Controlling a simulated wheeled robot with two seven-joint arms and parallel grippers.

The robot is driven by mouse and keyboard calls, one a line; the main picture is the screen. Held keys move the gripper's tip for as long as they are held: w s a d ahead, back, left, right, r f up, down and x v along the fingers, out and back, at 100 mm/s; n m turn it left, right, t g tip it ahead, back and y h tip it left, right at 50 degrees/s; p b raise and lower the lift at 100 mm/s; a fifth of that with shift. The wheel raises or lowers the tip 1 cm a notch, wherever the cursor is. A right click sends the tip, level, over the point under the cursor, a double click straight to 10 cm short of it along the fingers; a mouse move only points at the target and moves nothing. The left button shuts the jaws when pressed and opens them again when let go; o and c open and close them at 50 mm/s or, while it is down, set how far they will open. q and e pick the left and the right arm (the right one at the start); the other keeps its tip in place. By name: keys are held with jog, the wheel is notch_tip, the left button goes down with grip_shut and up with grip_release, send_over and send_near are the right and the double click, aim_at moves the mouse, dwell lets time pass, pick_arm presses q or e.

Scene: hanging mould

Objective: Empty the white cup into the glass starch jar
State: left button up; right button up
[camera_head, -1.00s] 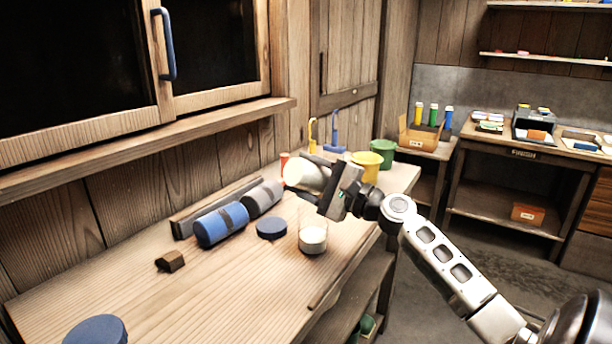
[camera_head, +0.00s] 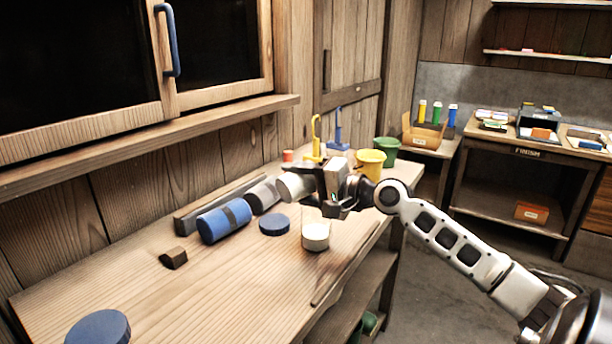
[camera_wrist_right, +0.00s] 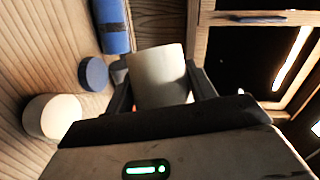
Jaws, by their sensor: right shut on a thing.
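My right gripper (camera_head: 318,183) is shut on the white cup (camera_head: 293,187) and holds it above the worktable, tipped well over on its side toward the left of the head view. In the right wrist view the cup (camera_wrist_right: 157,78) sits between the two fingers. Its inside does not show clearly, so I cannot tell what is in it. The glass starch jar (camera_head: 316,238) stands upright on the table, below the gripper and nearer the camera, with white stuff in it. It also shows in the right wrist view (camera_wrist_right: 52,117), apart from the cup. My left gripper is not in view.
A blue disc (camera_head: 274,225) lies left of the jar. Behind it are a blue roll (camera_head: 223,221) and a grey roll (camera_head: 263,195). Yellow (camera_head: 370,164) and green (camera_head: 387,149) pots stand behind my gripper. The table's left front is mostly clear.

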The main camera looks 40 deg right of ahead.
aim_at(292, 186)
jog(key=n, duration=0.1)
jog(key=n+g+h, duration=0.1)
jog(key=f+n, duration=0.1)
jog(key=n, duration=0.1)
jog(key=shift+s+a+h, duration=0.15)
jog(key=shift+a+h, duration=0.15)
jog(key=shift+a, duration=0.05)
jog(key=shift+a+r+n, duration=0.15)
jog(key=shift+a+n, duration=0.15)
jog(key=shift+n, duration=0.4)
jog(key=shift+a+r+n+g+h+b, duration=0.3)
jog(key=shift+a+n+g+h+b, duration=0.3)
jog(key=shift+n+h+b, duration=0.4)
jog(key=shift+a+r+n+h, duration=0.3)
jog(key=shift+a+r+n, duration=0.1)
jog(key=shift+n, duration=0.3)
jog(key=n+h, duration=0.1)
jog(key=a+n+h+p, duration=0.1)
jog(key=shift+a+r+n+p, duration=0.15)
jog(key=shift+a+n+p, duration=0.15)
jog(key=shift+n, duration=0.1)
